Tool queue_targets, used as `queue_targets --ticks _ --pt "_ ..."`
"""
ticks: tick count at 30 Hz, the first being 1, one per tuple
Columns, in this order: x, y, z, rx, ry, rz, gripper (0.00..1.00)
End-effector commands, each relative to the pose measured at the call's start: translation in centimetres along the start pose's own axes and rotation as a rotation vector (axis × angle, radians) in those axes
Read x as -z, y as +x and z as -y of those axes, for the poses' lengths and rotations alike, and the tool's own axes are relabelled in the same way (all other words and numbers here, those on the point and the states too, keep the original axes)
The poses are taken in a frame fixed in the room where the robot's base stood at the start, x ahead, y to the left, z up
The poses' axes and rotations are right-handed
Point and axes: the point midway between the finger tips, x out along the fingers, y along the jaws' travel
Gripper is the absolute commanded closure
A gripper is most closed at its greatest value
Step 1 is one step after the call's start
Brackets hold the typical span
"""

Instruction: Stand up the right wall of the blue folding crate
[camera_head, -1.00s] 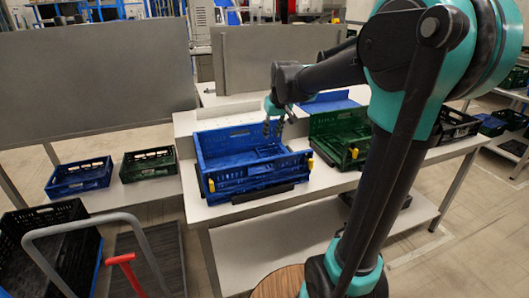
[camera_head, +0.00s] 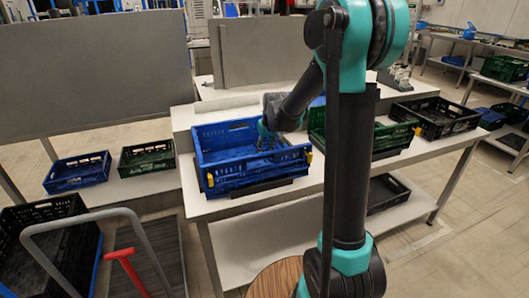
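The blue folding crate (camera_head: 228,178) sits on the white table in the head view, with its left, back and front walls upright. A yellow latch (camera_head: 209,180) shows at its front left corner and another yellow latch (camera_head: 309,158) at its front right corner. My gripper (camera_head: 270,145) points down at the right part of the crate, low over or inside it. My wrist and gripper cover much of the right side, so I cannot tell how far the right wall is raised or whether I touch it. The fingers are too small and dark to tell open from shut.
A green crate (camera_head: 318,123) stands close on the right, partly behind my arm. A black crate (camera_head: 437,113) stands farther right. A small blue crate (camera_head: 77,180) and a small green crate (camera_head: 147,162) are at left. A trolley (camera_head: 122,258) stands at front left.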

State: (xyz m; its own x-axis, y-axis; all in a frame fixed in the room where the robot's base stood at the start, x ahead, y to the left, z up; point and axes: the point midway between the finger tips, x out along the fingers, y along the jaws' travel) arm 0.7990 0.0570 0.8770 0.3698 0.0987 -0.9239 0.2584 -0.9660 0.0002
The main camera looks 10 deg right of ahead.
Motion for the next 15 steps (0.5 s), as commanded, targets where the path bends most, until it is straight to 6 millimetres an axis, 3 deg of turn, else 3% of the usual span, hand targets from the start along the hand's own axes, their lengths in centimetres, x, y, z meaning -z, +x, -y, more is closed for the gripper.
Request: queue_targets --ticks 6,15 --pt "0.0 2.3 0.0 0.000 0.000 0.000 0.72" --pt "0.0 3.0 0.0 0.000 0.000 0.000 0.72"
